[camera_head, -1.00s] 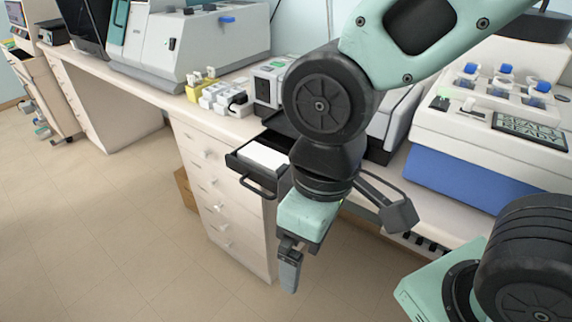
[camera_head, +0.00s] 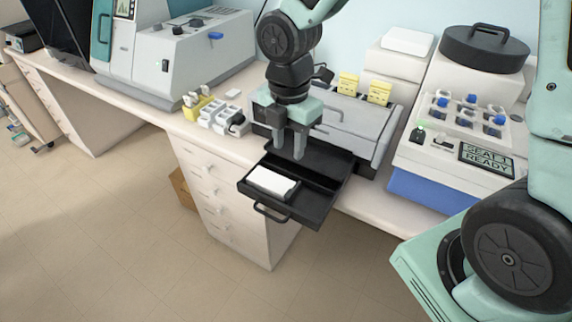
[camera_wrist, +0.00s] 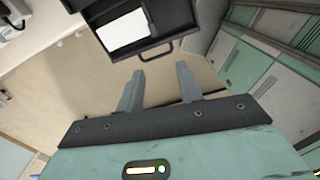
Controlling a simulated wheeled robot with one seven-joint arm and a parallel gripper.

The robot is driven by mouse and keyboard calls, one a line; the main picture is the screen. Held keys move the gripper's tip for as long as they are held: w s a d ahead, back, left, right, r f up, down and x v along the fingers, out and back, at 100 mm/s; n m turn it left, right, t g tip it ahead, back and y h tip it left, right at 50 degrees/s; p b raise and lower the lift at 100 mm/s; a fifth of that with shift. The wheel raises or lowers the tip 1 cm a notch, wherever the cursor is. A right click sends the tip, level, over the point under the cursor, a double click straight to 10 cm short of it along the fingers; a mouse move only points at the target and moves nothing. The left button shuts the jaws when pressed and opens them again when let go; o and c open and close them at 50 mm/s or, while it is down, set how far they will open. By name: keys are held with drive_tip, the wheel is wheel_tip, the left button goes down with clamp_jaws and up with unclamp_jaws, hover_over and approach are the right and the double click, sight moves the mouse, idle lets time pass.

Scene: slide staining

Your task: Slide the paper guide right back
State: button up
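A black tray (camera_head: 318,209) is pulled out from the front of a grey machine (camera_head: 345,130) on the bench. A stack of white paper (camera_head: 272,182) lies in its left front part, with bare tray to the right. The tray (camera_wrist: 165,30) and paper (camera_wrist: 127,32) also show at the top of the wrist view. I cannot clearly tell the paper guide from the dark tray parts around the paper. My gripper (camera_head: 290,152) points down over the back of the tray. Its two fingers (camera_wrist: 158,82) are apart with nothing between them. Contact with the tray cannot be told.
Small white and yellow holders (camera_head: 215,112) stand on the bench left of the tray. A white stainer with blue knobs and a screen (camera_head: 487,157) stands to the right. The tray's front handle (camera_head: 272,213) juts over the floor, which is clear there.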

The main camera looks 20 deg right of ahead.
drive_tip(key=w+d+n, duration=0.1)
drive_tip(key=w, duration=0.1)
drive_tip(key=p, duration=0.2)
approach(289, 193)
wheel_tip(289, 193, down, 8)
idle(0.3)
clamp_jaws()
